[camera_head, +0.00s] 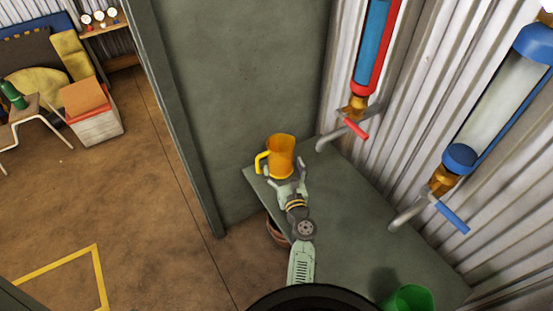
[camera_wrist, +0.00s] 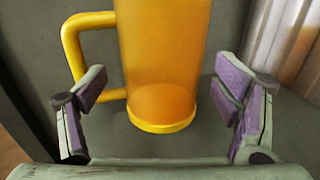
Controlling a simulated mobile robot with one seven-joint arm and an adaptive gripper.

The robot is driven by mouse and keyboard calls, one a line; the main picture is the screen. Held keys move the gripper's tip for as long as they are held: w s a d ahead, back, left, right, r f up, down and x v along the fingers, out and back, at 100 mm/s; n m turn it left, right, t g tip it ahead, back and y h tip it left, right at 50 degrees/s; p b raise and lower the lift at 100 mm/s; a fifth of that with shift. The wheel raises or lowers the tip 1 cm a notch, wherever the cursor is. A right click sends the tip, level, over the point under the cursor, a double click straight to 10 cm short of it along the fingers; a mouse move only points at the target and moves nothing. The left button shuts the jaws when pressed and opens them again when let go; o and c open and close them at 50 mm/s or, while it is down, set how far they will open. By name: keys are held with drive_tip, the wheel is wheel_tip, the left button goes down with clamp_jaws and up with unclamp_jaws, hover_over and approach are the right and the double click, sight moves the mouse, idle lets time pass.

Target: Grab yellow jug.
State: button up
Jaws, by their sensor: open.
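The yellow jug (camera_head: 282,156) stands upright at the far left corner of a grey-green table, its handle facing left. In the wrist view the jug (camera_wrist: 165,70) fills the upper middle, its top cut off by the frame. My gripper (camera_head: 287,185) is just in front of the jug. In the wrist view my gripper (camera_wrist: 165,92) is open, with a purple-padded finger on each side. The jug's body lies ahead between the fingers, with the handle in front of or near the left finger. I cannot tell whether that finger touches the handle.
The grey-green table (camera_head: 370,220) is mostly bare, with a green cup (camera_head: 410,298) at its near end. A grey wall panel (camera_head: 240,90) stands behind the jug. Red-handled (camera_head: 356,128) and blue-handled (camera_head: 450,216) taps stick out over the right side. A brown pot (camera_head: 277,232) is below the left edge.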

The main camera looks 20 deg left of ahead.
sight(277, 146)
drive_tip(key=x, duration=0.5)
drive_tip(key=shift+w+p, duration=0.1)
drive_tip(key=shift+p, duration=0.2)
drive_tip(key=shift+r, duration=0.1)
drive_tip(key=shift+c, duration=0.3)
drive_tip(key=c, duration=0.9)
drive_tip(key=shift+r, duration=0.1)
drive_tip(key=shift+c, duration=0.2)
